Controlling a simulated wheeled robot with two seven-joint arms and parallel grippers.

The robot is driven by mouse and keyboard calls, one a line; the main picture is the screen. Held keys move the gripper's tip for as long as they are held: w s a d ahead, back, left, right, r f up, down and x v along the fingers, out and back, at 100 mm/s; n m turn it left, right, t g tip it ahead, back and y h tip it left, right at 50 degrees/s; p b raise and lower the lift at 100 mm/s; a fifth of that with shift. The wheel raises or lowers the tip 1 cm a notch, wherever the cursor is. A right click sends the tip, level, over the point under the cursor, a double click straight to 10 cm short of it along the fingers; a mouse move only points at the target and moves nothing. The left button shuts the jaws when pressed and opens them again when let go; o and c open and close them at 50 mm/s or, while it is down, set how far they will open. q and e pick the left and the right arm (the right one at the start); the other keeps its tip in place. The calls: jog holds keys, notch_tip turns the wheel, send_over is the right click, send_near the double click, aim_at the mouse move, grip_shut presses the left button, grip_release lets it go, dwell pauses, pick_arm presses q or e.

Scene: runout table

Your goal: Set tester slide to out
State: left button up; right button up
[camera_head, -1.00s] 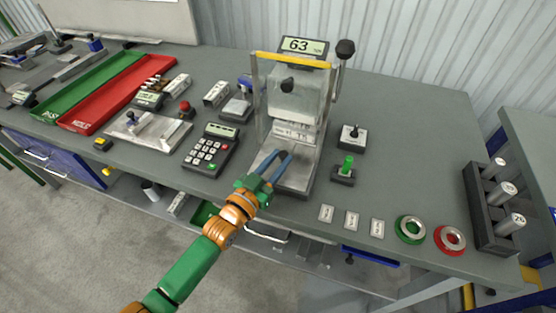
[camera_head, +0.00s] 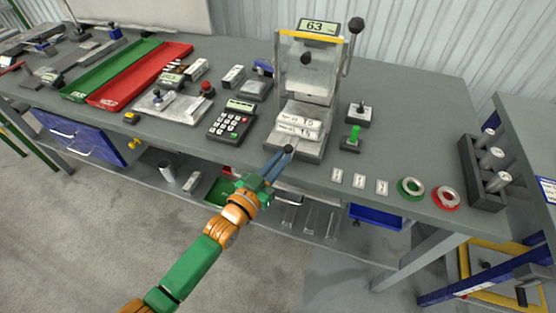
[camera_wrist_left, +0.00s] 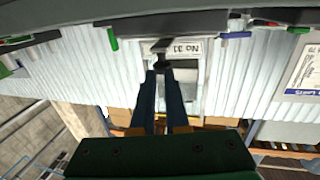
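The tester (camera_head: 335,88) stands on the grey table, with a yellow top bar, clear guard and a display reading 63. Two white labelled plates (camera_head: 299,121) show low inside it. My left gripper (camera_head: 287,151) reaches in from the left to the tester's front edge. Its blue fingers look closed around a dark knob (camera_head: 289,148), apparently the slide's. In the left wrist view, the knob (camera_wrist_left: 162,64) is at the fingertips, which hide part of it. How far the slide is out is hard to tell. My right gripper is out of view.
A keypad (camera_head: 231,122) lies left of the tester. A black joystick box (camera_head: 359,113) and a green-lever switch (camera_head: 352,140) stand to its right. A lever with a black ball (camera_head: 356,26) rises at its right side. Small tags and rings lie along the front right.

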pick_arm(q)
jog(key=o, duration=0.7)
jog(key=shift+w+d, duration=0.25)
jog(key=shift+w, duration=0.05)
jog(key=shift+c, duration=0.2)
jog(key=shift+s+a, duration=0.1)
jog(key=v, duration=0.7)
